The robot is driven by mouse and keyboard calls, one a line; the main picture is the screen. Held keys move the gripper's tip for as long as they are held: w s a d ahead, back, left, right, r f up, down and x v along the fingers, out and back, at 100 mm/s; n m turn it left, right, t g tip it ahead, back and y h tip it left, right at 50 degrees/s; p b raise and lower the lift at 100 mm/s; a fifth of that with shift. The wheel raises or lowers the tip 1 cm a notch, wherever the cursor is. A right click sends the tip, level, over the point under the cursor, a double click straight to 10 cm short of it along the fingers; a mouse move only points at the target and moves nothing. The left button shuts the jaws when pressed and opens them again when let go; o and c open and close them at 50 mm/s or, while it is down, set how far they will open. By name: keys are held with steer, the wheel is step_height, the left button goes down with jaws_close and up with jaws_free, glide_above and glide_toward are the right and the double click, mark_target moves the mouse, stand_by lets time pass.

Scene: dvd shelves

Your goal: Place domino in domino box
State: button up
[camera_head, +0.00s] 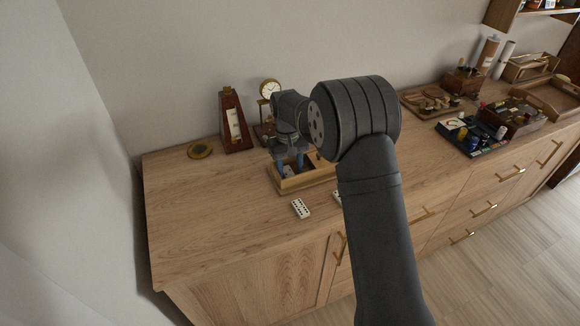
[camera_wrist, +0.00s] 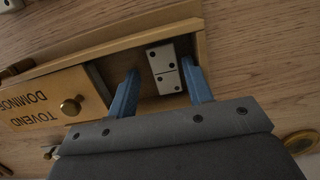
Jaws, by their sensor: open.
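The domino box (camera_head: 293,184) is a wooden tray on the cabinet top, partly hidden by my arm. In the wrist view the box (camera_wrist: 112,45) shows its open compartment and a lid (camera_wrist: 38,98) with a knob and printed lettering. A white domino with black dots (camera_wrist: 164,68) lies in the open compartment. My gripper (camera_head: 290,166) is over the box with its blue fingers apart; in the wrist view the fingers (camera_wrist: 160,88) stand on either side of the domino, seemingly apart from it. Another white domino (camera_head: 301,208) lies on the cabinet top in front of the box.
A second loose domino (camera_head: 337,195) is partly hidden by my arm. A metronome (camera_head: 234,122) and a clock (camera_head: 269,89) stand behind the box. A round brass object (camera_head: 199,150) lies at the left. The cabinet top at front left is clear.

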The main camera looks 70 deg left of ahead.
mark_target(290, 171)
step_height(290, 171, up, 12)
steer(key=a, duration=0.2)
steer(key=shift+d, duration=0.1)
stand_by(0.3)
steer(key=f, duration=0.4)
steer(key=d+f, duration=0.1)
steer(key=f, duration=0.3)
steer(key=d+f, duration=0.1)
steer(key=f, duration=0.3)
steer(key=shift+f, duration=0.3)
step_height(290, 171, up, 3)
steer(key=shift+a+r, duration=0.15)
steer(key=shift+r, duration=0.7)
